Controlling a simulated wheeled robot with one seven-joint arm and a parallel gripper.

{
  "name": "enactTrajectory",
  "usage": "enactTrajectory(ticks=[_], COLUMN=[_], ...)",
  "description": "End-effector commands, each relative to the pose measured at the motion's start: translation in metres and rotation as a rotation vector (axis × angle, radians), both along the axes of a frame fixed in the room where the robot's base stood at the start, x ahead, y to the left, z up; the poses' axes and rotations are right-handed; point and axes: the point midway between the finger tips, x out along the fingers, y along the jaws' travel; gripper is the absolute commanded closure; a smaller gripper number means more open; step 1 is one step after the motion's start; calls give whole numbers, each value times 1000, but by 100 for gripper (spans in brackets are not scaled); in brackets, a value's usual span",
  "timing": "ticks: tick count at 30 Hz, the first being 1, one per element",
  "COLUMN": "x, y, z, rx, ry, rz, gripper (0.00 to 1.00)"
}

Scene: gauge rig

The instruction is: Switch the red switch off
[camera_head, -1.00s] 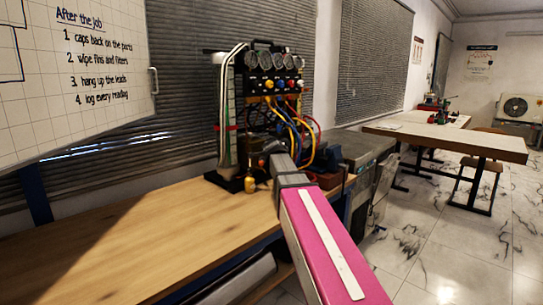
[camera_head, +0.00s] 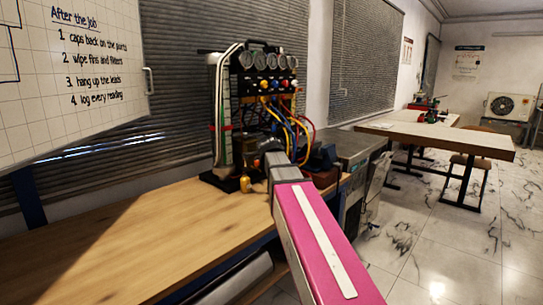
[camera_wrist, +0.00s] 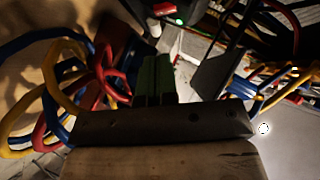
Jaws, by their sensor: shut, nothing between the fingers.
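A small red part (camera_wrist: 163,9) that looks like the red switch shows at the top edge of the wrist view, beside a small lit green lamp (camera_wrist: 180,21). I cannot tell which way it is set. My gripper (camera_wrist: 156,62) is shut and empty, its two dark green fingers side by side. The fingertips point toward the red part and appear apart from it. In the head view my arm reaches to the gauge rig (camera_head: 265,85) on the bench, and I cannot make out the switch there.
Looped red, blue and yellow hoses (camera_wrist: 55,85) hang left of my gripper, and more hoses (camera_wrist: 270,90) lie to its right. A yellow bottle (camera_head: 245,184) stands by the rig's base. The wooden bench (camera_head: 130,235) is clear at the left.

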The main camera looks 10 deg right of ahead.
Motion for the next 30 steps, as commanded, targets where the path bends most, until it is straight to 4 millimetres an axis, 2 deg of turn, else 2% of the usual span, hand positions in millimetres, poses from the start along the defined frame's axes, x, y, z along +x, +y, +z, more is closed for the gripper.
enactTrajectory(ticks=[12, 17, 23, 30], x=[-1, 5, 26, 62], y=[-1, -2, -8, -18], z=[-2, -5, -14, -31], rx=[-19, -19, -19, -19], ry=[27, 28, 27, 28], rz=[1, 0, 1, 0], gripper=[100, 100, 100, 100])
